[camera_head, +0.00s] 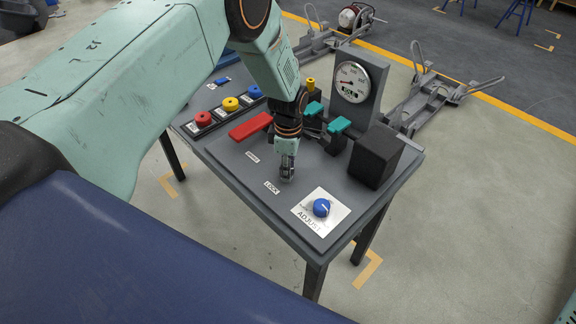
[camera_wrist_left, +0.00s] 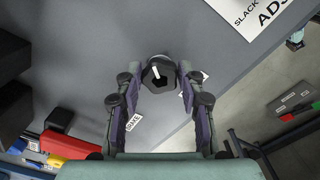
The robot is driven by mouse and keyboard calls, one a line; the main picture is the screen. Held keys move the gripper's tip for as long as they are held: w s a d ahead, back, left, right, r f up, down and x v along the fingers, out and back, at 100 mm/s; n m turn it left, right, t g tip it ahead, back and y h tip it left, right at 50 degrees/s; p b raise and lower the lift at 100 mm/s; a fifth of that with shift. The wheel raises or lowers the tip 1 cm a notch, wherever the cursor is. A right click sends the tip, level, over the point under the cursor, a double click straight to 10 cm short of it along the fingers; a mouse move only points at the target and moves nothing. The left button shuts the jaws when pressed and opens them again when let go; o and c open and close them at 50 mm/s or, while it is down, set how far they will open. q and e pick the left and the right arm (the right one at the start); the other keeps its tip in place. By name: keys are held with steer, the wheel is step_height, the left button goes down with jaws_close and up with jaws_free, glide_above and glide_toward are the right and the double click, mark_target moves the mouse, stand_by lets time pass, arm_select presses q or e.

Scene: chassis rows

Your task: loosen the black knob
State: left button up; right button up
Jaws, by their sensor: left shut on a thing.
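The black knob (camera_wrist_left: 158,74) shows in the wrist view. It has a pale line on its face and sits on the grey table top (camera_wrist_left: 90,60). My left gripper (camera_wrist_left: 160,88) is shut on it, with a finger on each side. In the head view my left gripper (camera_head: 287,172) points down at the table beside the "LOCK" label (camera_head: 271,187). The knob is mostly hidden there by the fingers.
A blue knob (camera_head: 321,207) stands on a white "ADJUST" plate near the front corner. A black block (camera_head: 376,155), a dial gauge (camera_head: 352,82) and teal-topped pieces (camera_head: 338,125) stand to the right and behind. A red bar (camera_head: 250,125) and coloured buttons (camera_head: 203,118) lie left.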

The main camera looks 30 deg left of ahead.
arm_select(q)
steer(key=shift+s+f+n, duration=0.2)
steer(key=shift+n, duration=0.4)
steer(key=o, duration=1.2)
steer(key=shift+w, duration=0.2)
steer(key=shift+r, duration=0.15)
step_height(320, 180, up, 12)
steer(key=shift+f, duration=0.1)
